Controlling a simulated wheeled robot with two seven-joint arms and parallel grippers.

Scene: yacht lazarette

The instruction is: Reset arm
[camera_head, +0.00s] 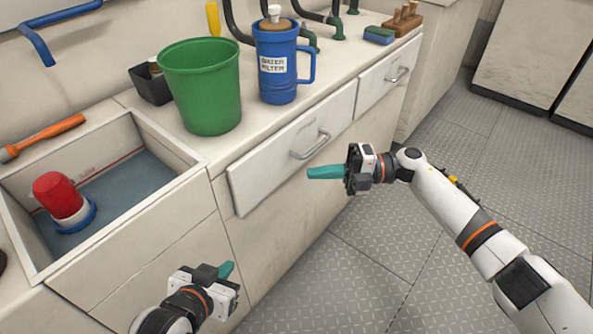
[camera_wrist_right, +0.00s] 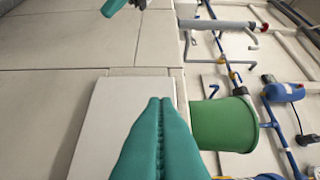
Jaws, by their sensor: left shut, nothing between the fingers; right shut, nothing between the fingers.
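My left gripper (camera_head: 226,270) is low at the bottom of the head view, in front of the cabinet below the sink. Its teal fingers are shut and empty. My right gripper (camera_head: 325,172) is in front of the drawers, its teal fingers pointing left. In the right wrist view its fingers (camera_wrist_right: 158,140) are pressed together with nothing between them. Part of the left gripper (camera_wrist_right: 114,7) shows at the top of that view.
A green bucket (camera_head: 203,90) and a blue water filter jug (camera_head: 278,65) stand on the counter. A sink (camera_head: 135,175) holds a red-topped object (camera_head: 58,193). An orange-handled tool (camera_head: 45,136) lies on its rim. Drawer handles (camera_head: 312,146) stick out. The floor (camera_head: 400,250) is clear.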

